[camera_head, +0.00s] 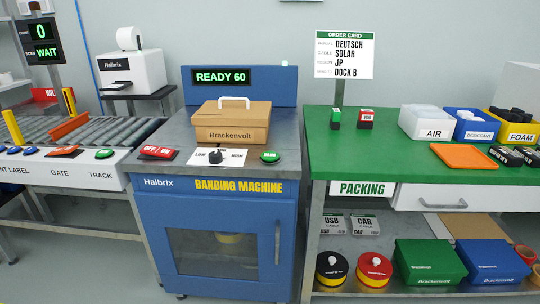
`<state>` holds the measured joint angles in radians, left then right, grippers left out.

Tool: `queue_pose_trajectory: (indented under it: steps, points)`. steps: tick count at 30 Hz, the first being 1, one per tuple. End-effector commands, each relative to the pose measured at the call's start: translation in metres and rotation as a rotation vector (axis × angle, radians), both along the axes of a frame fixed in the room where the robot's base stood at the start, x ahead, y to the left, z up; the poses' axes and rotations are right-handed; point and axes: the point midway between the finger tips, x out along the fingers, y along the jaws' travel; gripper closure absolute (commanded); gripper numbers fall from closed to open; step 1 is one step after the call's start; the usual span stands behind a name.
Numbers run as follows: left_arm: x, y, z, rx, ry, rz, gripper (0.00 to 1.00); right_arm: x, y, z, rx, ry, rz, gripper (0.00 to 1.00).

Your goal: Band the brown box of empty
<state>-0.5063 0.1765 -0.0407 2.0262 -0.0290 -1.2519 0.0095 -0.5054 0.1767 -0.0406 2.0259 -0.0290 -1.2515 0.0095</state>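A closed brown box (232,121) labelled Brackenvolt, with a white handle on its lid, sits on top of the blue banding machine (180,215). I see no strap around it; its inside is hidden. The machine's display (221,77) reads READY 60. On its front ledge are a red OFF/ON switch (158,152), a black dial (215,156) between LOW and HIGH, and a green button (269,156). The switch's position is too small to tell. Neither of my grippers is in view.
At left are a roller track (90,131) and a label printer (130,65). At right is the green packing table (379,165) with bins and an orange tray (463,156). Below it, a shelf holds a green box (428,258), a blue box (490,259) and round tins. An order card (344,54) stands behind.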

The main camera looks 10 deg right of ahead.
Motion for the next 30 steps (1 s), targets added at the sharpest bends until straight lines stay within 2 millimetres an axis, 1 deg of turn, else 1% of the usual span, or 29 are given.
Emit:
queue_pose_trajectory:
  steps: [1, 5, 6, 30]
  points:
    - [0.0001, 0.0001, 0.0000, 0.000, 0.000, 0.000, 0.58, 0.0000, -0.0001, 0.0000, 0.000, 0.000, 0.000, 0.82]
    - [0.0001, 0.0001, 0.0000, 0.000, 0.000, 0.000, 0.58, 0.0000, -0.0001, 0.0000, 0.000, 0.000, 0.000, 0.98]
    - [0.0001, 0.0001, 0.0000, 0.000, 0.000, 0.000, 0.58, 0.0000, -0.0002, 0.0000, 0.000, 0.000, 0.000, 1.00]
    - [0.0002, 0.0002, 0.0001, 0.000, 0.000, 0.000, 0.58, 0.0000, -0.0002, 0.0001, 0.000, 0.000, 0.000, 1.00]
